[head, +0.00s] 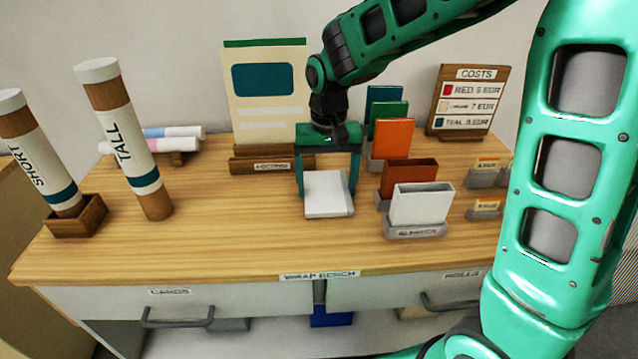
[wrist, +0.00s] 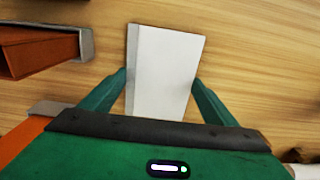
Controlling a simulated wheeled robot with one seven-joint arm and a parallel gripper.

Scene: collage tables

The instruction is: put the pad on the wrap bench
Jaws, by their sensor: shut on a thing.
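The white pad (head: 326,193) is at the middle of the wrap bench (head: 240,225), a wood-topped bench with a "WRAP BENCH" label on its front edge. My gripper (head: 327,185) points down with its two green fingers on either side of the pad, shut on it. In the wrist view the pad (wrist: 165,70) lies between the fingertips (wrist: 160,85), with a grey strip along its left side. The pad is at or just above the bench top; I cannot tell whether it touches.
Right of the pad stand a white holder (head: 420,205), a rust-coloured holder (head: 408,177) and upright cards (head: 392,138). A board in a wooden stand (head: 268,95) is behind. Tubes marked TALL (head: 125,140) and SHORT (head: 35,155) stand left. Bench top between tubes and pad is clear.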

